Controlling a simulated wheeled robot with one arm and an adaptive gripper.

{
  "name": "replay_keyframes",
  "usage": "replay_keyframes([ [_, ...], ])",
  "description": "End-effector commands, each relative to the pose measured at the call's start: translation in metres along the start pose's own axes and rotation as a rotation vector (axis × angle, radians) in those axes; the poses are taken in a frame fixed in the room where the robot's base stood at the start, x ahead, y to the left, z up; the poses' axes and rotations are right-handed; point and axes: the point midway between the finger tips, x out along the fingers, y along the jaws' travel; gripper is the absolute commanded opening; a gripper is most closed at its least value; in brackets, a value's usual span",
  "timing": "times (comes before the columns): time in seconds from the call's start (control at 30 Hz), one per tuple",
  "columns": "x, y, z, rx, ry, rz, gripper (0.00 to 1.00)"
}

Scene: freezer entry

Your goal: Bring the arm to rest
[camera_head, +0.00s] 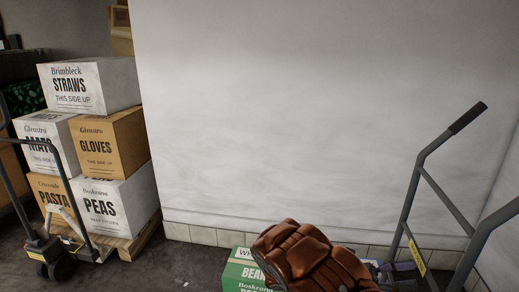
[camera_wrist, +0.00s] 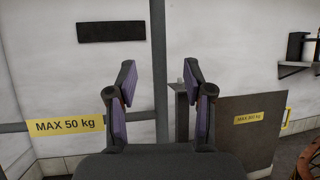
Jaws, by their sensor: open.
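In the wrist view, my gripper (camera_wrist: 160,100) is open. Its two dark fingers with purple pads stand well apart, and nothing is between them. Behind the gap are a white wall and a grey upright post (camera_wrist: 159,60).
Stacked boxes, among them a straws box (camera_head: 90,85) and a peas box (camera_head: 118,205), stand on a pallet (camera_head: 130,245) at left beside a pallet jack (camera_head: 55,255). A green box (camera_head: 240,272) and a brown padded object (camera_head: 310,258) are at the bottom. A grey cart handle (camera_head: 410,190) rises at right.

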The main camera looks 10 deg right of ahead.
Motion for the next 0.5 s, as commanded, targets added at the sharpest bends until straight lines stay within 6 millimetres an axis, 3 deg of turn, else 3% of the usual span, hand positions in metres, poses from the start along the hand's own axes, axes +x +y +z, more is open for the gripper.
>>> replay_keyframes([
  [0.17,0.006,-0.005,0.003,0.01,0.019,-0.023,0.52],
  [0.5,0.043,-0.046,0.014,0.084,0.177,-0.189,0.52],
])
